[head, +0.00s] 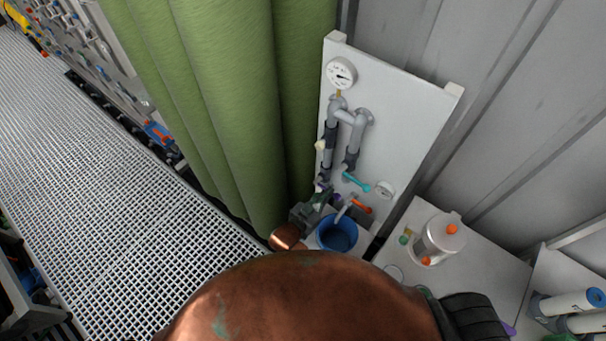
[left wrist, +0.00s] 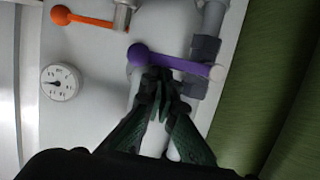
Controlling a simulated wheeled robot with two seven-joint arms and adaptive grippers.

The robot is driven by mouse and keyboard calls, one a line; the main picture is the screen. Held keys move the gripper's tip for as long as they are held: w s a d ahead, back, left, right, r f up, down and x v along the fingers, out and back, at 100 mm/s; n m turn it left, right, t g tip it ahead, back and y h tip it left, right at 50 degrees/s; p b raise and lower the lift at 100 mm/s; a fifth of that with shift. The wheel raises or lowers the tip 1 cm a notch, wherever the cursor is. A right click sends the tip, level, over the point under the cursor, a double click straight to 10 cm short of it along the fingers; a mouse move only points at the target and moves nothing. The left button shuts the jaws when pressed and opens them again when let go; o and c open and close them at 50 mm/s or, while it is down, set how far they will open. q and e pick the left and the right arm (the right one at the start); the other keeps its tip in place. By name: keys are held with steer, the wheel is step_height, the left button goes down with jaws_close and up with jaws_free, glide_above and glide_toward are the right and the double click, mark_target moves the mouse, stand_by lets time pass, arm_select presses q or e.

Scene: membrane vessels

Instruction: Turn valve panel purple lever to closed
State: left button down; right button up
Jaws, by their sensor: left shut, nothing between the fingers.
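The purple lever (left wrist: 180,64) is on the white valve panel (head: 395,125). In the left wrist view it lies nearly level, its ball end (left wrist: 138,54) to the left and its other end at a dark grey pipe fitting (left wrist: 205,48). My left gripper (left wrist: 163,82) is shut and empty, with its fingertips at the lower side of the lever near the ball end. I cannot tell whether they touch it. In the head view my left gripper (head: 318,203) is at the panel's lower left and largely hides the purple lever. My right gripper is not in view.
A teal lever (head: 356,181) and an orange lever (left wrist: 85,20) are close by on the panel. A small gauge (left wrist: 59,82) is at the left. A blue bucket (head: 337,236) stands below. A green curtain (head: 225,90) hangs left of the panel; a clear vessel (head: 437,240) stands right.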

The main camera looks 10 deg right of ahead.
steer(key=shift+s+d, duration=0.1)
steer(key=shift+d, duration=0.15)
